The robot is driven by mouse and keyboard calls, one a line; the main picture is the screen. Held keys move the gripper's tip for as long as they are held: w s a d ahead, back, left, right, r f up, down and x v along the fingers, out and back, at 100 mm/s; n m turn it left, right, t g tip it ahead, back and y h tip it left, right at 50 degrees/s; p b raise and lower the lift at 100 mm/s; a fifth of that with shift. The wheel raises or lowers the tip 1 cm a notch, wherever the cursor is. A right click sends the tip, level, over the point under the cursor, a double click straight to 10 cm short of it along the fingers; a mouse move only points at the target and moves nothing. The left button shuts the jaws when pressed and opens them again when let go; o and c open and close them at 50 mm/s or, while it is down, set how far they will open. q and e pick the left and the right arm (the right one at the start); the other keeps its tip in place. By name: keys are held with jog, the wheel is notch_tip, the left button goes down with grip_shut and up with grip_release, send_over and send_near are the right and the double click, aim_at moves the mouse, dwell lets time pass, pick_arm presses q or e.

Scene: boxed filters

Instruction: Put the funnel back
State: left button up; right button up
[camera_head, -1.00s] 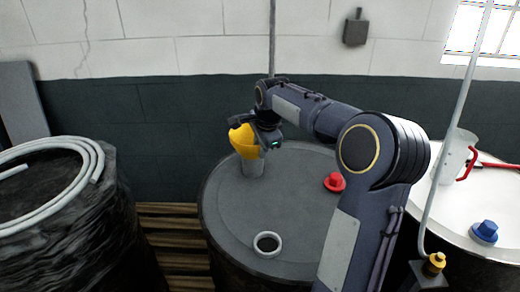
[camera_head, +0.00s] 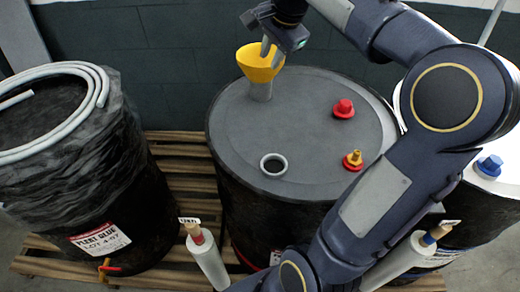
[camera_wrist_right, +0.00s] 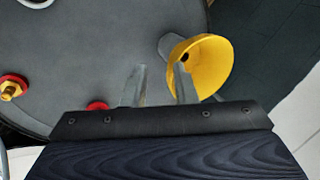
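The yellow funnel (camera_head: 252,66) stands upright in a grey cup-like holder (camera_head: 260,90) at the far left edge of the middle drum's lid. In the right wrist view the funnel (camera_wrist_right: 215,65) opens toward the camera, beside the right-hand finger. My right gripper (camera_head: 271,53) is over the funnel, its fingers crossing the rim in the head view. In the wrist view the fingers (camera_wrist_right: 160,88) are apart with nothing between them. Whether a finger touches the funnel is unclear. My left gripper is not in view.
The drum lid (camera_head: 310,120) carries a ringed opening (camera_head: 273,157), a red plug (camera_head: 343,108) and a red-and-yellow fitting (camera_head: 353,160). A wrapped drum with a coiled hose (camera_head: 95,110) stands left. A blue cap (camera_head: 489,166) sits on the right drum. Pale cartridges (camera_head: 207,262) show in front.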

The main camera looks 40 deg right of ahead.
jog(key=s+a+f+n+y, duration=0.2)
jog(key=s+a+f+n, duration=0.5)
jog(key=s+a+n, duration=0.1)
jog(key=s+a+f+n+t+y, duration=0.1)
jog(key=s+a+f+n+y, duration=0.1)
jog(key=s+a+f+n, duration=0.5)
jog(key=s+a+f, duration=0.1)
jog(key=s+a, duration=0.3)
jog(key=s, duration=0.1)
jog(key=shift+a+f+n, duration=0.3)
jog(key=shift+n, duration=0.1)
